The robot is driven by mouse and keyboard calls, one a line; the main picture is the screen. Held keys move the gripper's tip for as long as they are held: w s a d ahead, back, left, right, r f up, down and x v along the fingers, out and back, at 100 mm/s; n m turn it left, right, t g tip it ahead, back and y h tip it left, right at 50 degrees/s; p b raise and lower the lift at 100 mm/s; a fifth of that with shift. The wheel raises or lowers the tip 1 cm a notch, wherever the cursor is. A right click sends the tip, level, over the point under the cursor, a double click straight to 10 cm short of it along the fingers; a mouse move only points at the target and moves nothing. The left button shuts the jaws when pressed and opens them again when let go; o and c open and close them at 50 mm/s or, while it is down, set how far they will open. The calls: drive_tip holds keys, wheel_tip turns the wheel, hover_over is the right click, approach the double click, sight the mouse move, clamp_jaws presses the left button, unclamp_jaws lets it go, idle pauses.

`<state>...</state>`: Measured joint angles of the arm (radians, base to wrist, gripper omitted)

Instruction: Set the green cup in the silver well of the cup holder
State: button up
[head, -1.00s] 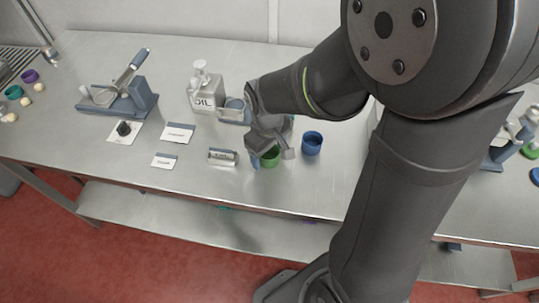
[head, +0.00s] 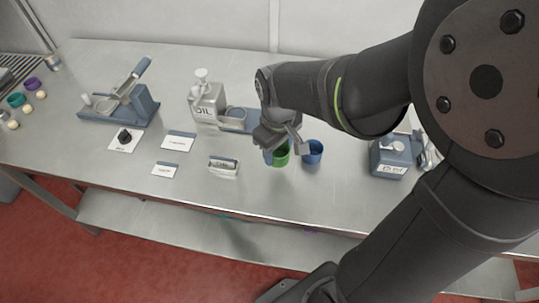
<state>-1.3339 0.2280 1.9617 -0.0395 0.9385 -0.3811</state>
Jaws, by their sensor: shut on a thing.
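The green cup (head: 282,157) is upright between the fingers of my gripper (head: 280,148), near the middle of the table. My gripper points down and is shut on it, hiding its upper left part. I cannot tell whether the cup's bottom touches the table. A blue cup (head: 314,153) stands just right of it, close to the right finger. Behind and left of my gripper, a blue base with a round grey-silver ring (head: 237,114) sits beside the oil dispenser; this may be the cup holder. My wrist hides the base's right end.
The white oil dispenser (head: 208,105) stands left of the ringed base. A small labelled block (head: 223,165) and cards (head: 178,141) lie left of my gripper. A blue lever device (head: 120,100) stands far left, a grey-blue labelled device (head: 389,155) at right. The table's front is clear.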

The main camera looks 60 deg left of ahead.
drive_tip(key=w+d+r, duration=0.5)
drive_tip(key=w+d, duration=0.1)
drive_tip(key=s+a+f+n, duration=0.1)
drive_tip(key=s+a+n, duration=0.2)
drive_tip(key=a, duration=1.2)
drive_tip(key=s+a+f+n, duration=0.1)
drive_tip(key=s+a+n, duration=0.15)
drive_tip(key=a, duration=1.25)
drive_tip(key=shift+n, duration=0.25)
drive_tip(key=shift+w+d+f, duration=0.1)
drive_tip(key=shift+d+f, duration=0.05)
drive_tip(key=shift+f, duration=1.3)
drive_tip(key=shift+d+f, duration=0.1)
drive_tip(key=shift+f, duration=1.35)
drive_tip(key=shift+f, duration=0.75)
drive_tip(key=o, duration=1.2)
